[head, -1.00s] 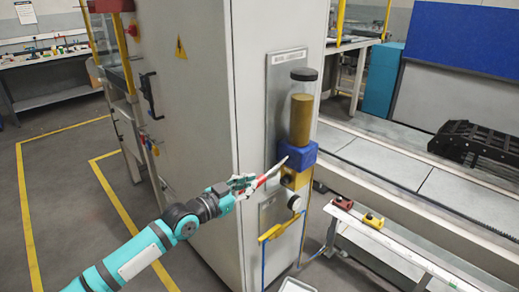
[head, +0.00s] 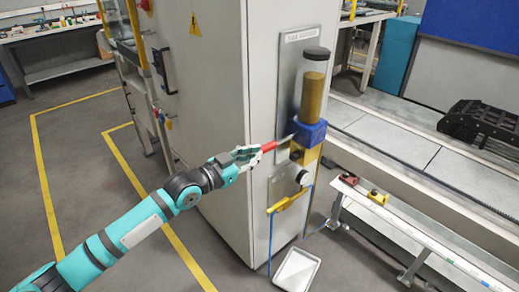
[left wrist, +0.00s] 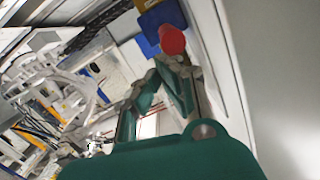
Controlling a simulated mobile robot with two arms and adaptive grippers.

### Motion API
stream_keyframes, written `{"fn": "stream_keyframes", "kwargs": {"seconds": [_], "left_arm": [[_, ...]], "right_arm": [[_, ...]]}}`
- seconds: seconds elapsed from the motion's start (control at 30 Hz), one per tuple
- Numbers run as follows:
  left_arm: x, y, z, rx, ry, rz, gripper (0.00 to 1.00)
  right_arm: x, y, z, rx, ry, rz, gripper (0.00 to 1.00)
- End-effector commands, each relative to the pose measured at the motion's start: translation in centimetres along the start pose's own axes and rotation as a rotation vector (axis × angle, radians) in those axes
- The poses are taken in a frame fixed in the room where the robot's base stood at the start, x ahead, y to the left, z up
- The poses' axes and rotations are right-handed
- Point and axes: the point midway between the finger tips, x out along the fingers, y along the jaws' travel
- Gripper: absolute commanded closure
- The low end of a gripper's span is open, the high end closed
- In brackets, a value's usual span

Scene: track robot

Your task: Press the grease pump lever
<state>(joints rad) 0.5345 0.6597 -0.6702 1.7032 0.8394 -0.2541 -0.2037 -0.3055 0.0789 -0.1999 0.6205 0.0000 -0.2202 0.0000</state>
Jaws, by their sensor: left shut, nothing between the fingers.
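The grease pump stands on a plate on the side of the grey cabinet, with a clear grease cylinder (head: 313,92) above a blue block (head: 309,132). Its lever runs left and slightly down from the blue block, a metal rod with a red grip (head: 268,146). My left gripper (head: 250,155) is shut and empty at the outer end of the red grip. In the left wrist view, the round red end (left wrist: 172,40) shows just above my closed fingers (left wrist: 158,72). I cannot tell whether they touch. My right gripper is out of view.
The grey cabinet (head: 222,120) stands close behind my left gripper. A yellow part (head: 288,200) with a blue hose is below the pump. A white tray (head: 296,270) lies on the floor. A low rail (head: 420,235) runs to the right.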

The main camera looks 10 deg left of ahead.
Motion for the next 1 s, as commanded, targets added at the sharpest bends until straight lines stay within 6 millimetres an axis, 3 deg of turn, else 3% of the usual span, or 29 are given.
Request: {"fn": "stream_keyframes", "kwargs": {"seconds": [0.03, 0.2, 0.4, 1.0], "left_arm": [[-1.4, 0.0, 1.1, 0.001, -0.012, -0.001, 1.0], [-4.8, 0.1, 1.0, 0.002, -0.007, -0.002, 1.0], [-7.0, 0.1, 0.8, 0.001, 0.0, -0.002, 1.0], [-7.4, 0.0, 0.6, 0.001, 0.003, -0.002, 1.0]], "right_arm": [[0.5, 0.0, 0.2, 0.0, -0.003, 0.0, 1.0], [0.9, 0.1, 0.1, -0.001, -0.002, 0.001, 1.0], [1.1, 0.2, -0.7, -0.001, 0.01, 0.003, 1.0], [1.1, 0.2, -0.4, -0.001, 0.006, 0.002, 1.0]]}}
